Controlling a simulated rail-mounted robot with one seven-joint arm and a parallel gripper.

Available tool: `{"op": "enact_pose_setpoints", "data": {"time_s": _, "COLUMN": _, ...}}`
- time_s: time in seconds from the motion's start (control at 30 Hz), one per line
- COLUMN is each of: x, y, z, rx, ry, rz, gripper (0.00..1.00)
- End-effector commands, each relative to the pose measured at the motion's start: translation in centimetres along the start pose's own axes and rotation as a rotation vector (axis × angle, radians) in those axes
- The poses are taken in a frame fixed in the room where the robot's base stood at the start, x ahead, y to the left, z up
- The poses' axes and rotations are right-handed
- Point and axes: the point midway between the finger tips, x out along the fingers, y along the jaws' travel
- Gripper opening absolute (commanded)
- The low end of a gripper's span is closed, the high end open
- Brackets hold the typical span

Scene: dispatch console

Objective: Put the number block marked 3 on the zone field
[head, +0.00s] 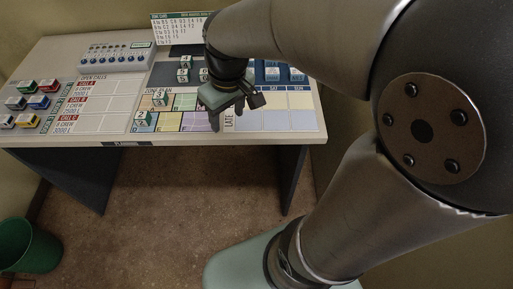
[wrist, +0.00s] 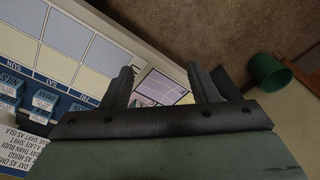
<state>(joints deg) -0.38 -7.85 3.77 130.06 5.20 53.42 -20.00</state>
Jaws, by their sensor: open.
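Several green-and-white number blocks stand on the console. One number block (head: 142,118) is at the front left of the coloured plan, another number block (head: 160,97) is behind it, and more number blocks (head: 183,75) stand on the dark panel further back. The digits are too small to tell which is marked 3. The coloured plan (head: 168,122) has orange, yellow, blue and purple fields; I cannot tell which is the zone field. My gripper (head: 227,112) is open and empty over the plan's right edge by the LATE strip. In the wrist view, a purple field (wrist: 160,86) shows between its fingers.
Coloured blocks (head: 40,101) stand in rows at the left. A switch panel (head: 115,58) and an upright card (head: 180,28) are at the back. A day grid (head: 290,119) lies right of my gripper. A green bin (head: 28,246) stands on the floor.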

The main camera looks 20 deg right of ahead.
Motion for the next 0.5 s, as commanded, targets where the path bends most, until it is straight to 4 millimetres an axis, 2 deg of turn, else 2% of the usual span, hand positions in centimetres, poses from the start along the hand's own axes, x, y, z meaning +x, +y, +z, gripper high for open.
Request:
{"op": "enact_pose_setpoints", "data": {"time_s": 0.03, "x": 0.2, "y": -0.3, "z": 3.3, "rx": 0.085, "ry": -0.012, "rz": 0.016, "gripper": 0.54}}
{"op": "enact_pose_setpoints", "data": {"time_s": 0.1, "x": 0.8, "y": -0.5, "z": 6.7, "rx": 0.192, "ry": -0.028, "rz": 0.032, "gripper": 0.54}}
{"op": "enact_pose_setpoints", "data": {"time_s": 0.2, "x": 1.5, "y": -0.8, "z": 9.8, "rx": 0.293, "ry": -0.042, "rz": 0.046, "gripper": 0.54}}
{"op": "enact_pose_setpoints", "data": {"time_s": 0.3, "x": 1.9, "y": -0.9, "z": 11.1, "rx": 0.338, "ry": -0.049, "rz": 0.051, "gripper": 0.54}}
{"op": "enact_pose_setpoints", "data": {"time_s": 0.5, "x": 2.0, "y": -0.9, "z": 11.3, "rx": 0.347, "ry": -0.051, "rz": 0.052, "gripper": 0.54}}
